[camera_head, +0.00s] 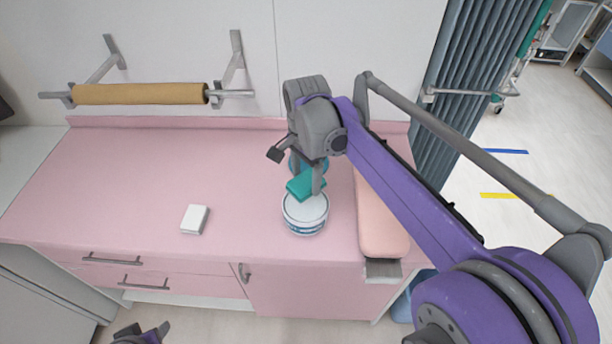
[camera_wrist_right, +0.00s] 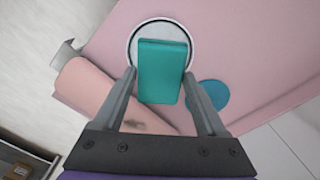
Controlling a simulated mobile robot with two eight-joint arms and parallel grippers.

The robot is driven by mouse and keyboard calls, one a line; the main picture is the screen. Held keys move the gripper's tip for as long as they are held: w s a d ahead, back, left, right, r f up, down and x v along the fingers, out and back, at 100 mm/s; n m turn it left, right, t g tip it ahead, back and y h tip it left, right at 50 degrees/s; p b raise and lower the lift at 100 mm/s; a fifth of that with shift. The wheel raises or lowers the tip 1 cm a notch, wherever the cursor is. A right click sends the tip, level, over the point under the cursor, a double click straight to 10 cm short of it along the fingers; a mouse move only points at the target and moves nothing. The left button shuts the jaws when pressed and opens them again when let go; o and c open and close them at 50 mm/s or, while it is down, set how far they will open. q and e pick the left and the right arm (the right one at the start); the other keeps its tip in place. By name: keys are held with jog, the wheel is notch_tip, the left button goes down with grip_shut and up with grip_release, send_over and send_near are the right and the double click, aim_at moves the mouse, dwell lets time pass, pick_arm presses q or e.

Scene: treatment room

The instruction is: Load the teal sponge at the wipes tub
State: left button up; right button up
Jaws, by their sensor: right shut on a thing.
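The teal sponge (camera_head: 301,189) is between the fingers of my right gripper (camera_head: 308,182), which is shut on it. In the right wrist view the sponge (camera_wrist_right: 163,72) lies between the two fingers and covers part of the round tub top. The wipes tub (camera_head: 305,214) is white with blue bands and stands upright on the pink counter; its pale round top (camera_wrist_right: 150,27) also shows in the wrist view. The sponge is over the tub's back part; I cannot tell whether they touch. My left gripper (camera_head: 142,335) is at the bottom edge, mostly cut off.
A white block (camera_head: 195,219) lies on the pink counter (camera_head: 130,190) to the left. A pink padded cushion (camera_head: 378,222) is right of the tub. A teal-blue round thing (camera_wrist_right: 210,96) is behind the tub. A brown roll (camera_head: 140,94) hangs on the wall. The left counter is mostly clear.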

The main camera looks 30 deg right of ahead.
jog(key=b, duration=0.3)
send_over(306, 204)
jog(key=shift+f, duration=2.8)
pick_arm(q)
jog(key=f, duration=0.1)
jog(key=s+f, duration=0.1)
jog(key=f, duration=0.2)
jog(key=shift+s+f, duration=0.2)
jog(key=shift+s, duration=0.2)
pick_arm(e)
jog(key=shift+f, duration=0.1)
pick_arm(q)
jog(key=shift+s+a+f, duration=0.1)
jog(key=shift+f, duration=0.25)
pick_arm(e)
jog(key=shift+f, duration=0.6)
jog(key=shift+w+r+p, duration=0.1)
jog(key=shift+r+p, duration=1.6)
jog(key=shift+r, duration=1.9)
pick_arm(q)
jog(key=r, duration=0.1)
jog(key=w+r, duration=0.1)
jog(key=r, duration=0.1)
jog(key=w+r, duration=0.1)
jog(key=r, duration=0.1)
jog(key=shift+r, duration=0.2)
jog(key=shift+s, duration=0.1)
pick_arm(e)
jog(key=shift+f, duration=0.1)
